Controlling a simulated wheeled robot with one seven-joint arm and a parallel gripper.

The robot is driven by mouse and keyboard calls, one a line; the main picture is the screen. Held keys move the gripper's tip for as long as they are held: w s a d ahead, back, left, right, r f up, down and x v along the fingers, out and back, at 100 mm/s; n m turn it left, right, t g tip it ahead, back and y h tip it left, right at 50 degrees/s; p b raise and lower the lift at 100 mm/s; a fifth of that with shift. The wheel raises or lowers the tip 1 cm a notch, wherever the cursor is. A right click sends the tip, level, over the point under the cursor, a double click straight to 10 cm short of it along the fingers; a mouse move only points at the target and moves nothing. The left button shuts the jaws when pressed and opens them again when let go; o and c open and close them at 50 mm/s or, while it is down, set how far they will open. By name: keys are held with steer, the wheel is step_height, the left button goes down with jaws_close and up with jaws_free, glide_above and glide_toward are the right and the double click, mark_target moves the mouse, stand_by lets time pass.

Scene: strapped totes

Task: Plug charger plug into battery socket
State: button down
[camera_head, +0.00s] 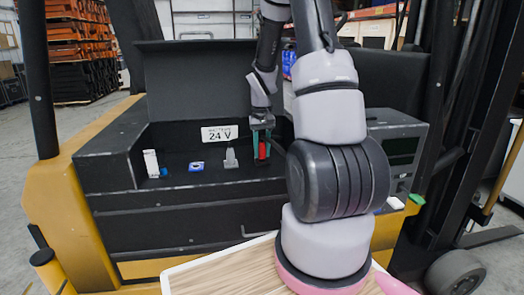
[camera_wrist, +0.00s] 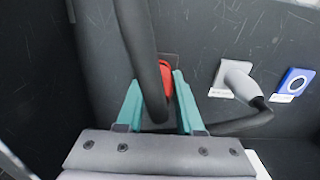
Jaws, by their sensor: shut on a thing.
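My gripper (camera_head: 262,156), with teal fingers, reaches down into the dark battery compartment, just right of the 24 V sign. It is shut on a red plug (camera_head: 262,150). In the wrist view the red plug (camera_wrist: 166,76) shows between the teal fingers of my gripper (camera_wrist: 157,82). A thick black cable (camera_wrist: 143,50) runs in front of it and hides part of it. A dark rectangular patch (camera_wrist: 174,58) lies right behind the plug; I cannot tell whether it is the socket or whether the plug touches it.
A grey connector (camera_wrist: 238,82) on a white plate stands to the right in the wrist view, with a blue round-faced fitting (camera_wrist: 294,82) beyond it. A white block (camera_head: 151,163) stands farther left in the compartment. The 24 V sign (camera_head: 220,133) is on the back wall. A grey charger-like box (camera_head: 398,150) stands right.

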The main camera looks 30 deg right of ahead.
steer(key=shift+f, duration=0.55)
steer(key=shift+c, duration=2.3)
jaws_free()
step_height(320, 180, up, 11)
steer(key=shift+f, duration=0.15)
steer(key=s+a+r+t+y, duration=0.1)
steer(key=s+a+r+t, duration=0.2)
steer(key=s+a+r, duration=0.3)
steer(key=s+a+r+m+t+y, duration=0.1)
steer(key=s+a+r+t, duration=0.3)
steer(key=s+r, duration=0.9)
steer(key=a, duration=0.3)
steer(key=shift+s+a+r, duration=0.15)
steer(key=shift+r, duration=0.15)
